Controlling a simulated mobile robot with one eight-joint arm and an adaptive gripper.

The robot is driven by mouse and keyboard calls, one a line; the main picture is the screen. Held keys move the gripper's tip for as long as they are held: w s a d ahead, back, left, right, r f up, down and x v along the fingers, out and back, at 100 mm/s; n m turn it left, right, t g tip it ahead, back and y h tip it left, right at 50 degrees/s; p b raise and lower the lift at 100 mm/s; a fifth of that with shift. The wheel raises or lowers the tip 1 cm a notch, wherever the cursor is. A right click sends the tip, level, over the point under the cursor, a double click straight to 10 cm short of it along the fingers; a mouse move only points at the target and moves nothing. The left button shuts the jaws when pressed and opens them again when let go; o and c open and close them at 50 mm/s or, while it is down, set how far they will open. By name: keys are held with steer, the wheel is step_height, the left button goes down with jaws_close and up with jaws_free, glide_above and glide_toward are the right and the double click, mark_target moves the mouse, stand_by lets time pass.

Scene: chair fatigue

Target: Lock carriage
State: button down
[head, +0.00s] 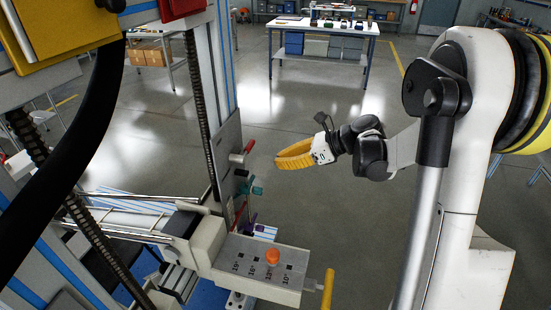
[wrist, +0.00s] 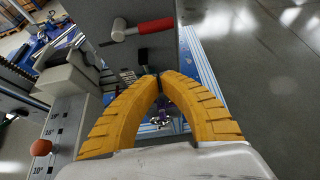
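The carriage (head: 235,258) is a pale block with angle marks and an orange knob (head: 272,257) on its top; the knob also shows in the wrist view (wrist: 41,147). A grey upright plate (head: 228,145) rises behind it. A red-handled lever (head: 243,154) on the plate also shows in the wrist view (wrist: 150,29). Below it are a green handle (head: 251,188) and a small purple part (head: 252,220). My gripper (head: 279,162) is right of the plate, apart from the levers. In the wrist view its yellow fingertips (wrist: 159,76) meet, with nothing held. I cannot tell which lever locks the carriage.
A yellow handle (head: 327,289) sticks up at the carriage's right end. Horizontal rails (head: 120,233) run left from the carriage. A worktable (head: 323,25) stands far back. The grey floor right of the machine is clear.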

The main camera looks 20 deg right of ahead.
mark_target(248, 150)
steer(key=w+a+b, duration=0.2)
steer(key=w+a, duration=0.2)
steer(key=a, duration=0.2)
steer(key=shift+w+a, duration=0.15)
steer(key=shift+w, duration=0.15)
